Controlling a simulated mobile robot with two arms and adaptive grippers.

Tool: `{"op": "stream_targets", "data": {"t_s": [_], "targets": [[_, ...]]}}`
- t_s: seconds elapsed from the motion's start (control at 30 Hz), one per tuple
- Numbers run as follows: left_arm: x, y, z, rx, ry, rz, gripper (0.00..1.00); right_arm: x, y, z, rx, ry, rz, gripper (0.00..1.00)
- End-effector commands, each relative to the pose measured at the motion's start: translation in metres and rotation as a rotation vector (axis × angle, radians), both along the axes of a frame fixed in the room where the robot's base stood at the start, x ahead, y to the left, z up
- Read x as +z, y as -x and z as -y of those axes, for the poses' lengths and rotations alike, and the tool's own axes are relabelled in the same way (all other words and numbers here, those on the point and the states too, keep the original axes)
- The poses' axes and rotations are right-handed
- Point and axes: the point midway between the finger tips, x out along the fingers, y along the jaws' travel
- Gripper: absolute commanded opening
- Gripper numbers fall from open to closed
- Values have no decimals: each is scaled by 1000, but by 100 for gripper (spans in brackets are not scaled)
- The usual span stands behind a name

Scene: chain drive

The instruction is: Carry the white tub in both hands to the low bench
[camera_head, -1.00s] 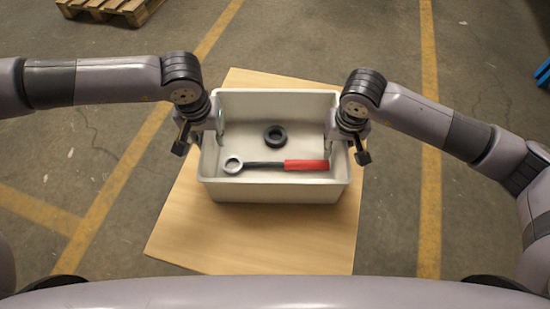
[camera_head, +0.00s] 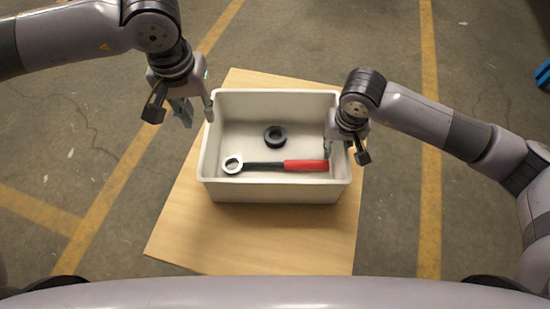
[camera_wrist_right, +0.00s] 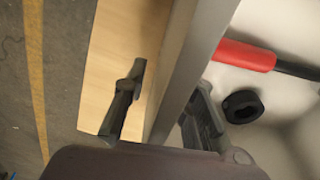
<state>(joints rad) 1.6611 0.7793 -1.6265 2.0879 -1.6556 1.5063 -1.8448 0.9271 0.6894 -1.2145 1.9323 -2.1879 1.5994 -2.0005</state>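The white tub (camera_head: 275,193) sits on a wooden top (camera_head: 254,240), likely the low bench; it also shows in the right wrist view (camera_wrist_right: 205,38). Inside lie a red-handled wrench (camera_head: 295,165) and a black ring (camera_head: 275,136). My left gripper (camera_head: 196,113) is open and empty, up and left of the tub's back left corner, apart from it. My right gripper (camera_head: 345,152) is at the tub's right wall. In the right wrist view its fingers (camera_wrist_right: 165,97) stand apart, one outside and one inside the wall, with a gap on the outer side.
Bare wood shows in front of the tub and in narrower strips at its sides. Concrete floor with yellow lines (camera_head: 430,200) surrounds the wooden top. A blue object (camera_head: 543,75) is at the far right edge.

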Motion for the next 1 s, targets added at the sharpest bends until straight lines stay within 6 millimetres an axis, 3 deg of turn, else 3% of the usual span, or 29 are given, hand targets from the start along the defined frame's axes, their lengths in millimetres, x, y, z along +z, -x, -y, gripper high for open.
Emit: {"op": "stream_targets", "data": {"t_s": [0.6,1.0], "targets": [[1,0,0,0,0,0,25,106,15,0,-1,-1,4,25],[1,0,0,0,0,0,25,117,17,0,0,0,1,25]]}}
